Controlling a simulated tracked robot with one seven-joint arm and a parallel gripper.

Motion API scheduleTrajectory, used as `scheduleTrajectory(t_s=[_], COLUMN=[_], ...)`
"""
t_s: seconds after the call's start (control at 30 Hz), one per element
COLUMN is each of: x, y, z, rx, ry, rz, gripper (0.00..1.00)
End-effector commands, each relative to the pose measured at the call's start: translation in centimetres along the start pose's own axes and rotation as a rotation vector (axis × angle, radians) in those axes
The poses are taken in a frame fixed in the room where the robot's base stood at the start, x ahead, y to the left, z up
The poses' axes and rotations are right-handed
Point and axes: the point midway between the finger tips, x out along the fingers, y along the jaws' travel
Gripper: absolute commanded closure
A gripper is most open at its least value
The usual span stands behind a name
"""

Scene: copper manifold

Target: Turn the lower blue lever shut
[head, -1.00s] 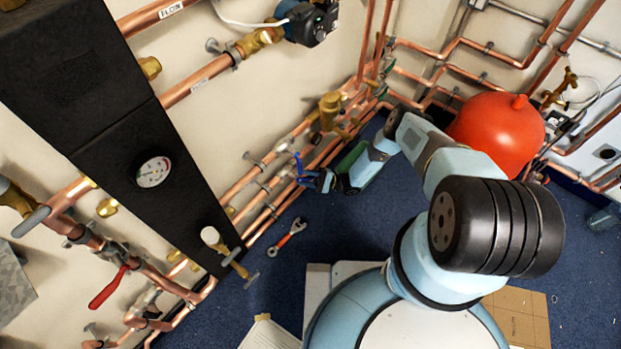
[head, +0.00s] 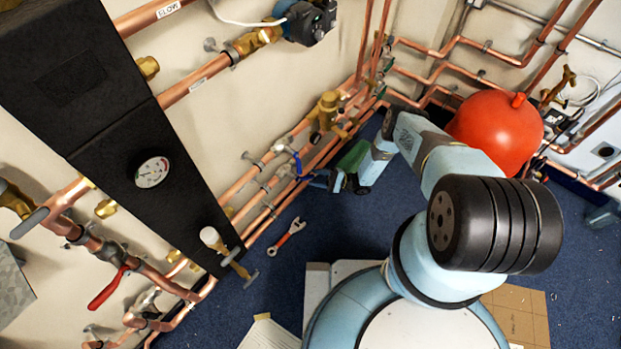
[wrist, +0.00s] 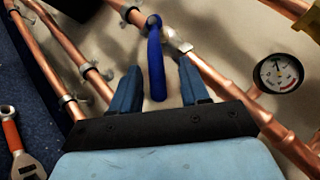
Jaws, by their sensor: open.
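The blue lever (wrist: 155,65) points from its pivot at the top of the wrist view down toward my gripper. Its valve sits on a copper pipe (wrist: 205,72). My gripper (wrist: 160,75) is open, with one blue finger on each side of the lever and visible gaps between. In the head view the lever (head: 297,161) is small, by the lower wall pipes, with my gripper (head: 318,180) just to its right and below. I make out only one blue lever, and cannot tell how far its handle reaches between the fingers in depth.
Copper pipes run close along the wall on both sides of the lever. A gauge (wrist: 278,73) sits right of my gripper. A wrench with a red handle (head: 289,236) lies on the blue floor. A red tank (head: 497,133) stands behind my arm. A red lever (head: 108,288) is at the lower left.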

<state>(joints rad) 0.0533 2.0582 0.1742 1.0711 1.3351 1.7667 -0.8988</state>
Motion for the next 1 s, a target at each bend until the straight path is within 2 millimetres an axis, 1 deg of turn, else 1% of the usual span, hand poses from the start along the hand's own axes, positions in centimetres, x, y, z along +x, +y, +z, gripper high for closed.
scheduleTrajectory(t_s=[0.4,0.5,0.7,1.0], x=[-6.5,-7.7,-9.1,-9.2], y=[-1.9,-2.3,-2.6,-2.6], z=[1.4,1.6,1.9,2.0], rx=[0.0,-0.001,0.0,0.001], ry=[0.002,0.002,0.001,0.0], rz=[-0.001,-0.002,-0.001,0.0], gripper=[0.55,0.55,0.55,0.55])
